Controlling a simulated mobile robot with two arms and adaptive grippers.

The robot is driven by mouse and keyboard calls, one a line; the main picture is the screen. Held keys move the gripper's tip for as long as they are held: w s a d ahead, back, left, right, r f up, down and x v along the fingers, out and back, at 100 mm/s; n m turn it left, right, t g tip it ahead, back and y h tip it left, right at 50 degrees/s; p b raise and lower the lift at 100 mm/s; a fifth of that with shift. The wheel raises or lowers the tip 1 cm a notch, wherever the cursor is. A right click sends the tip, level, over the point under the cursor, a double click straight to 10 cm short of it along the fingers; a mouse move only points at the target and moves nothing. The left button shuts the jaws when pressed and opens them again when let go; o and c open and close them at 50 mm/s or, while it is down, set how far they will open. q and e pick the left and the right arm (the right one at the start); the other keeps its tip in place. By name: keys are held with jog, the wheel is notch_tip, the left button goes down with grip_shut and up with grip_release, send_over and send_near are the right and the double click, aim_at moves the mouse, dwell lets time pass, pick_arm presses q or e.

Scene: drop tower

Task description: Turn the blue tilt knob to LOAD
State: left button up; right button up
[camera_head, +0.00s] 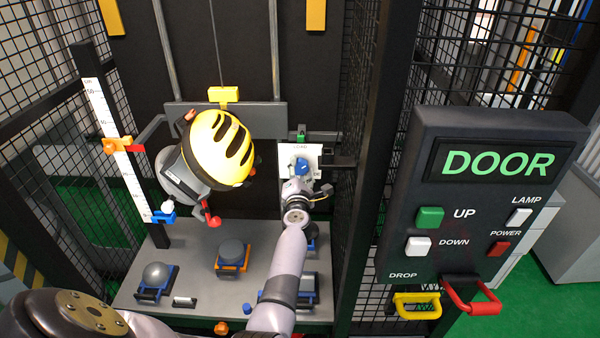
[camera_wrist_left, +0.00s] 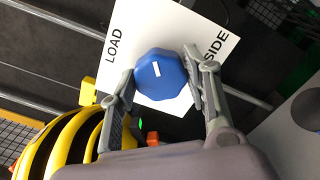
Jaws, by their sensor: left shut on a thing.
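The blue tilt knob (camera_head: 302,167) sits on a white label plate (camera_head: 287,158) at the back of the tower, right of the helmeted figure. In the left wrist view the knob (camera_wrist_left: 160,84) is faceted and has a short white mark on its face. The word LOAD is on the plate (camera_wrist_left: 147,28) at left and SIDE at right; the mark lies between them. My left gripper (camera_head: 297,184) reaches up to the knob. Its fingers (camera_wrist_left: 163,92) are closed on the knob from both sides. My right gripper is not in view.
A figure in a yellow-and-black helmet (camera_head: 218,148) hangs close left of my gripper. A scale post (camera_head: 115,150) stands at left. A grey platform (camera_head: 205,285) holds several small items. A DOOR control panel (camera_head: 470,205) with buttons and mesh walls are at right.

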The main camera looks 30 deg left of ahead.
pick_arm(q)
jog(key=n, duration=0.4)
jog(key=shift+d+f+n+b, duration=0.1)
jog(key=shift+f+n+b, duration=0.2)
jog(key=shift+b, duration=0.1)
jog(key=n, duration=0.4)
jog(key=shift+r, duration=0.1)
jog(key=shift+n, duration=0.3)
jog(key=o, duration=1.2)
jog(key=shift+r, duration=0.15)
